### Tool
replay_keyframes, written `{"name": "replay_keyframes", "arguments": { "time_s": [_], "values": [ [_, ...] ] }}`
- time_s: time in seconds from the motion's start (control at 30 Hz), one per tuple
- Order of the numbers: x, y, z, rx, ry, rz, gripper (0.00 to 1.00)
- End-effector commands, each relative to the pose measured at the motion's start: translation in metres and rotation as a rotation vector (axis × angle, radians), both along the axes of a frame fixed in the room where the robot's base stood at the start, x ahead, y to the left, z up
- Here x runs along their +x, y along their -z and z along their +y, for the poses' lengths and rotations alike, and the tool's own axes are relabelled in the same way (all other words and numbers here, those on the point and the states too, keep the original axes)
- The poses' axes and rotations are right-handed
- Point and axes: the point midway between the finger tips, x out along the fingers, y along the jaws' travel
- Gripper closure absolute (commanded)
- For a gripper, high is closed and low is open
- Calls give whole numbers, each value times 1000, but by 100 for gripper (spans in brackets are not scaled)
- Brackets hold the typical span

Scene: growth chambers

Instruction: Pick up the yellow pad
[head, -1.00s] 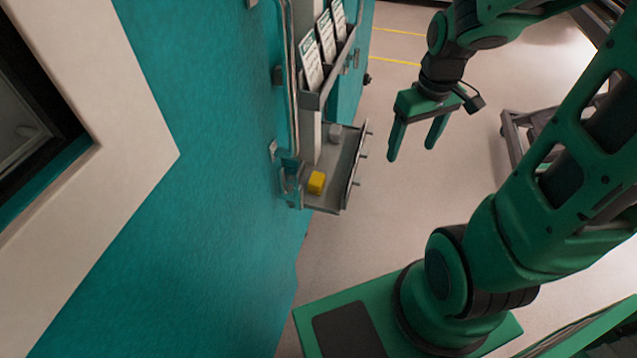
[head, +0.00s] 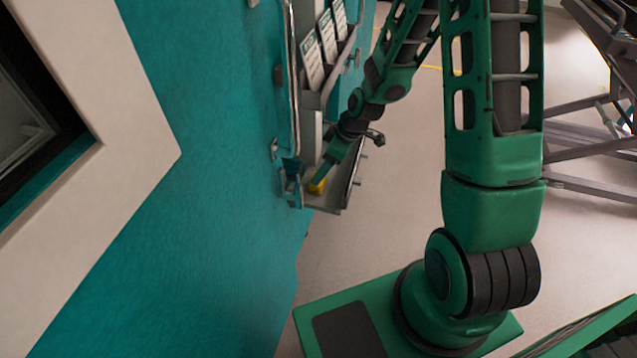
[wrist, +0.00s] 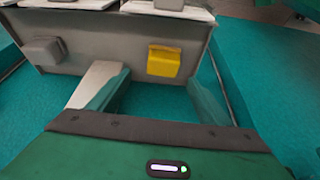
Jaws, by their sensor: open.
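The yellow pad (head: 317,185) lies on the small grey tray (head: 322,205) fixed to the side of the teal chamber. It also shows in the wrist view (wrist: 163,61), lying ahead of my gripper and between the lines of its two fingers. My gripper (head: 325,170) is at the tray in the head view, with a finger right by the pad and partly in front of it. In the wrist view my gripper (wrist: 155,95) is open and empty, its fingers spread on both sides. I cannot tell whether a finger touches the pad.
A grey block (wrist: 43,51) lies on the same tray, left of the pad in the wrist view. Cards in a rack (head: 312,60) stand above the tray. The teal wall (head: 200,200) is close beside it. A grey cart (head: 590,150) stands at right.

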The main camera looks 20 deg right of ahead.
Motion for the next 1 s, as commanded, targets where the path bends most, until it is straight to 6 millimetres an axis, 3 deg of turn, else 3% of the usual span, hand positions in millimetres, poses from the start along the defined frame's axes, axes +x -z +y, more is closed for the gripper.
{"name": "replay_keyframes", "arguments": {
  "time_s": [0.53,0.93,1.0],
  "values": [
    [5,54,15,1,1,4,28],
    [8,63,17,-1,3,1,28],
    [8,62,17,-1,3,1,45]
  ]
}}
